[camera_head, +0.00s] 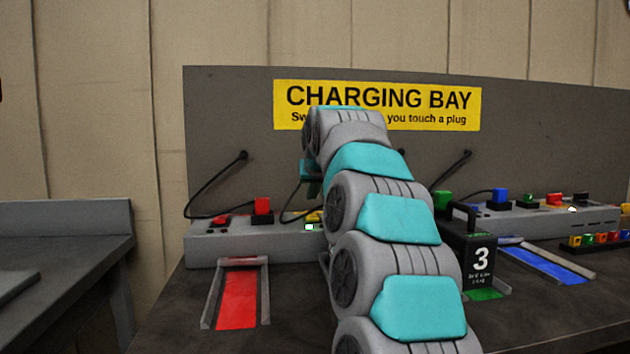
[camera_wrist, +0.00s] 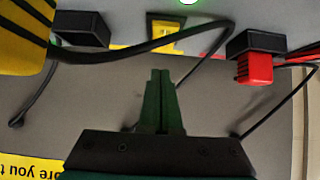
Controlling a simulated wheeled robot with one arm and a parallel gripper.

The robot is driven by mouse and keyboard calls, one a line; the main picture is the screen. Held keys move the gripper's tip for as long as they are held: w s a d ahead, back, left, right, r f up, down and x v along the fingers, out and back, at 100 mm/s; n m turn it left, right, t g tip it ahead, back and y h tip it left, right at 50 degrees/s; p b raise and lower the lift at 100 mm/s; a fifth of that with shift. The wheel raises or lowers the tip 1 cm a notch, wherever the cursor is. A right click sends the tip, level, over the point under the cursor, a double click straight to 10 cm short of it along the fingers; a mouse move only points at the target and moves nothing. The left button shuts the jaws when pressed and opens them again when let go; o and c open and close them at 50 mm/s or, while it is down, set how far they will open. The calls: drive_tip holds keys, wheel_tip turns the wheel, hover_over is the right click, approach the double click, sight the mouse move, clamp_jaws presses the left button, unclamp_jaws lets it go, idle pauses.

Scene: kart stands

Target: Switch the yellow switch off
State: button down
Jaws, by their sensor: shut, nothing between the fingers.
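The yellow switch (camera_wrist: 164,30) shows at the top of the wrist view as a small yellow block on the grey power strip. A lit green-white lamp (camera_wrist: 188,2) is beside it, cut by the frame edge. My gripper (camera_wrist: 160,74) is shut and empty, its dark green fingertips a little short of the switch and apart from it in the picture. In the head view a small yellow part (camera_head: 314,217) shows on the strip (camera_head: 235,249), with the lit lamp by it; my arm hides most of that area and nearly all of the gripper.
A yellow plug (camera_wrist: 22,38) with a black cable and a red plug (camera_wrist: 255,68) flank the gripper. A black box marked 3 (camera_head: 477,258) stands right of my arm. A red channel (camera_head: 238,300) and a blue one (camera_head: 545,264) lie on the bench.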

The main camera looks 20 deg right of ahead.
sight(313, 216)
drive_tip(key=shift+w+f, duration=0.1)
drive_tip(key=shift+f, duration=1.4)
